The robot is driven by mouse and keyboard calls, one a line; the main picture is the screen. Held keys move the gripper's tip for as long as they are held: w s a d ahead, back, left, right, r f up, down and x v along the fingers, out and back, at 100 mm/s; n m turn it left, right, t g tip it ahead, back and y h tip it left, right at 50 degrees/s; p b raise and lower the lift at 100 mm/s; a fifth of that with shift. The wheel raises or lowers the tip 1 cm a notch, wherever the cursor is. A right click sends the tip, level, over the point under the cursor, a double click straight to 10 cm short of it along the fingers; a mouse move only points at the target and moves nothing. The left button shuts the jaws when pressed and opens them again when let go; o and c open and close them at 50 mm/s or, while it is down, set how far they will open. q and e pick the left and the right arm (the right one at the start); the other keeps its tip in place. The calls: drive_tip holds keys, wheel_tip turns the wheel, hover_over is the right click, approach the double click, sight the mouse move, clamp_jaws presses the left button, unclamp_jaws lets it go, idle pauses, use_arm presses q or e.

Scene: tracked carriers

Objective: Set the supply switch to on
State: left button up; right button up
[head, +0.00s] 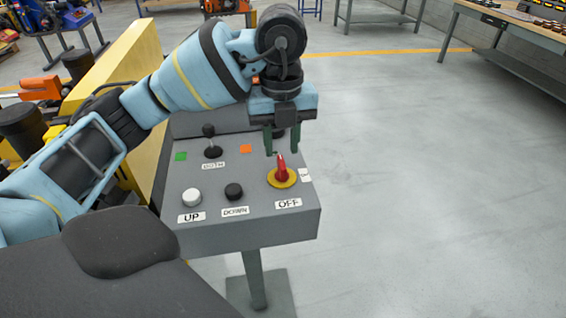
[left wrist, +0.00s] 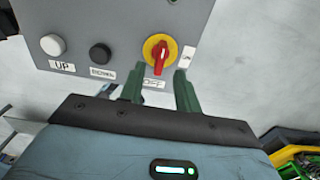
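The supply switch is a red rotary handle (head: 281,170) on a yellow round plate, at the right of a grey control box (head: 240,233). An OFF label (head: 288,203) is in front of it, and a small white label (head: 304,175) lies to its right. The red handle (left wrist: 159,57) points toward the OFF label in the left wrist view. My left gripper (head: 281,153) is above the switch with its green fingers apart. In the left wrist view the fingers (left wrist: 160,80) lie either side of the handle's line; contact cannot be told. My right gripper is not in view.
The box also bears a white UP button (head: 191,197), a black DOWN button (head: 234,191), a black lever (head: 211,145), and green and orange squares. A yellow structure (head: 115,75) stands at the left. Floor to the right is clear; workbenches stand at the back.

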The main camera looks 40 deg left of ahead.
sight(282, 162)
use_arm(q)
drive_tip(key=shift+f+b, duration=0.35)
drive_tip(key=shift+f, duration=2.25)
drive_tip(key=shift+c, duration=0.4)
clamp_jaws()
